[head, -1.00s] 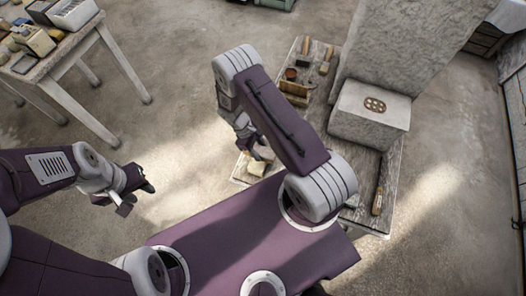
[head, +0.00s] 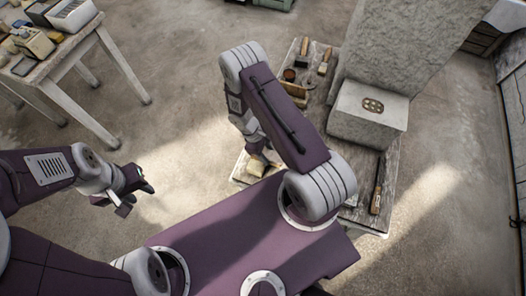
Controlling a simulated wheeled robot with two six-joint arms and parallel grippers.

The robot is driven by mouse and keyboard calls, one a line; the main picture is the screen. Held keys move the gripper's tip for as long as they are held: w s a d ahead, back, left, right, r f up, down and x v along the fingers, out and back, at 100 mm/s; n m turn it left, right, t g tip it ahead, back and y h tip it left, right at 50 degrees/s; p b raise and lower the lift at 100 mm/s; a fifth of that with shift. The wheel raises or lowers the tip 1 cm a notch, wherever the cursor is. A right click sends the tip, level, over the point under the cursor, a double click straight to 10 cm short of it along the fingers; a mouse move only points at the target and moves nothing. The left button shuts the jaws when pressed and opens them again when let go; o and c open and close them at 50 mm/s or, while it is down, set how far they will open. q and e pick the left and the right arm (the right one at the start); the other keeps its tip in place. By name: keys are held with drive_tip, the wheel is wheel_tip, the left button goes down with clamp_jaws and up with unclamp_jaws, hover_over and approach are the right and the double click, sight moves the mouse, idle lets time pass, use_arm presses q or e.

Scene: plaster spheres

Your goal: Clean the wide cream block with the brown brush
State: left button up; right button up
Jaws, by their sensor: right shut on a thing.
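My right gripper (head: 257,148) is low over the near left end of the low bench, partly hidden by its own arm. It is shut on a small tan-brown thing, apparently the brown brush (head: 273,157), mostly hidden by the jaws and arm. A cream block (head: 256,167), apparently the wide one, lies on the bench just below the jaws. I cannot tell whether brush and block touch. My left gripper (head: 134,195) is over bare floor at the left, with its fingers apart and nothing visible between them.
A table (head: 75,62) with boxes stands at upper left. Floor between is clear.

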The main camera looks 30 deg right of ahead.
drive_tip(key=shift+w+a, duration=0.75)
drive_tip(key=shift+w, duration=0.1)
drive_tip(key=shift+w+a+f+b, duration=0.1)
drive_tip(key=shift+w+a+b, duration=0.25)
drive_tip(key=shift+w+b, duration=0.15)
drive_tip(key=shift+w+a, duration=0.35)
drive_tip(key=shift+r, duration=0.2)
drive_tip(key=shift+s+d+r+p, duration=0.7)
drive_tip(key=shift+s+r+p, duration=0.1)
drive_tip(key=shift+p, duration=0.2)
drive_tip(key=shift+s+f, duration=0.1)
drive_tip(key=shift+f, duration=0.05)
drive_tip(key=shift+f+b, duration=0.2)
drive_tip(key=shift+b, duration=0.1)
drive_tip(key=shift+f+b, duration=0.5)
drive_tip(key=shift+f, duration=0.1)
